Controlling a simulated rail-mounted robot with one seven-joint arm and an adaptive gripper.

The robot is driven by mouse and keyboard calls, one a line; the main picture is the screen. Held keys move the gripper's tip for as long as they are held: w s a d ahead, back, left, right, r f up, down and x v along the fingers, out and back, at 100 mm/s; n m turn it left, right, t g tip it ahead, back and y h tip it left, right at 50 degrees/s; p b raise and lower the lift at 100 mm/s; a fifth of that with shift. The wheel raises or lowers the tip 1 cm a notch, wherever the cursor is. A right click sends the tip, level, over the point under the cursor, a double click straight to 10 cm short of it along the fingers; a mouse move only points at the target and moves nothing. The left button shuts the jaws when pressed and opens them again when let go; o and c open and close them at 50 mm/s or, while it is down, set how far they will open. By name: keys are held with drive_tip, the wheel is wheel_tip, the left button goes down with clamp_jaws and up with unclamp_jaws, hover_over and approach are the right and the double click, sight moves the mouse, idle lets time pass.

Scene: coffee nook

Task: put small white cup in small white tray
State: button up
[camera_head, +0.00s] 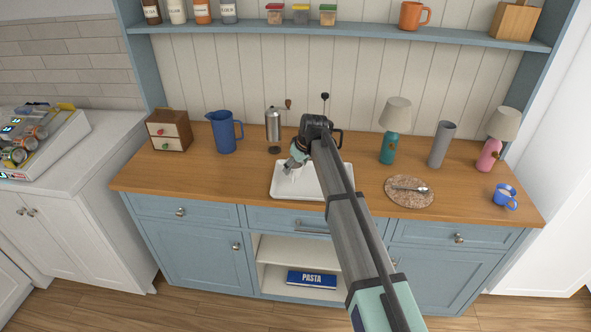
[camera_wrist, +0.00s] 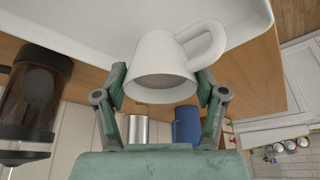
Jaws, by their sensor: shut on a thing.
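The small white cup (camera_wrist: 160,62) is held between the two fingers of my gripper (camera_wrist: 163,84), with its handle to the right in the wrist view. In the head view my gripper (camera_head: 297,160) is over the left-back part of the small white tray (camera_head: 288,190). The cup (camera_head: 294,171) is a small white patch there, mostly hidden by my gripper. The tray (camera_wrist: 95,25) also shows behind the cup in the wrist view. I cannot tell whether the cup touches the tray.
A steel grinder (camera_head: 273,128) and a blue pitcher (camera_head: 225,133) stand left of the tray. A dark glass vessel (camera_wrist: 35,92) shows in the wrist view. On the right are a round mat (camera_head: 405,203), a teal lamp (camera_head: 388,149) and a blue cup (camera_head: 502,198).

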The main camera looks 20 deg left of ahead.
drive_tip(key=shift+f, duration=1.15)
drive_tip(key=shift+f, duration=0.1)
drive_tip(key=o, duration=1.3)
drive_tip(key=shift+o, duration=0.2)
drive_tip(key=shift+r, duration=0.2)
drive_tip(key=b+v, duration=0.2)
drive_tip(key=v, duration=1)
drive_tip(key=shift+b, duration=0.3)
drive_tip(key=shift+f, duration=0.1)
